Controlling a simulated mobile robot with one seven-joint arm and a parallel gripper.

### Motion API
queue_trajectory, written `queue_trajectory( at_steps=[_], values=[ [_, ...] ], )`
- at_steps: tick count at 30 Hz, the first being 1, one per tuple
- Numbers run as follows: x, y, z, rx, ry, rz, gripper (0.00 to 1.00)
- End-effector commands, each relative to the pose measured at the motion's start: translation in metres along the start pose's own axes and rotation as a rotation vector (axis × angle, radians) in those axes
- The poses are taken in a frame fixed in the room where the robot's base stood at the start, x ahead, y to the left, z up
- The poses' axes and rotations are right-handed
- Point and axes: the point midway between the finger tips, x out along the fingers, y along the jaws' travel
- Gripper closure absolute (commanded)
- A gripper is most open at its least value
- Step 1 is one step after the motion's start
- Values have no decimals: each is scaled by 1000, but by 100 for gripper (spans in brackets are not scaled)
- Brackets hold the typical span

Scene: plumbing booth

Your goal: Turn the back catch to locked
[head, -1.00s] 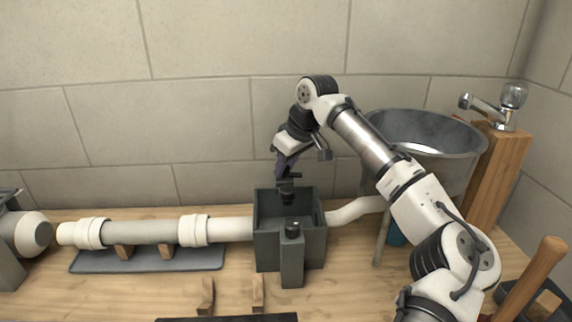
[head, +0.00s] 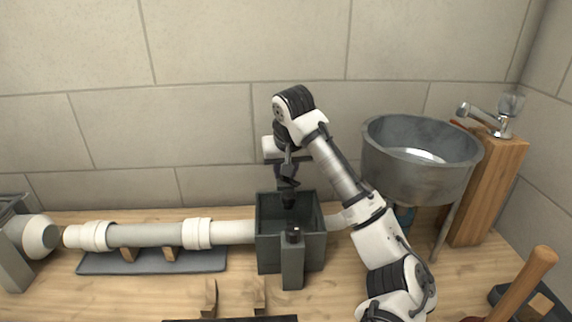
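A grey open-topped box (head: 268,250) sits on the bench, joined to the white pipe. A black catch, which I take to be the back catch (head: 289,203), stands at the box's far side. A second black catch (head: 292,236) tops the post on the near side. My gripper (head: 287,183) points down right above the back catch and partly covers it. I cannot tell whether the fingers touch it or are apart, and the catch's turned position is too small to read.
A white pipe (head: 140,235) with collars runs left over a dark mat (head: 190,263). A metal basin (head: 440,175) stands at right, with a tap (head: 485,118) on a wooden post (head: 490,200). A wooden handle (head: 525,280) rises at the lower right.

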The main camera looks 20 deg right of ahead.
Motion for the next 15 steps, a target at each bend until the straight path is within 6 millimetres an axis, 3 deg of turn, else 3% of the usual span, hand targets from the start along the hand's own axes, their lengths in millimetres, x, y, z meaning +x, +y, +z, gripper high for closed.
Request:
queue_trajectory(
  at_steps=[15],
  values=[
    [-8, -4, -2, 441, -13, 184, 96]
  ],
)
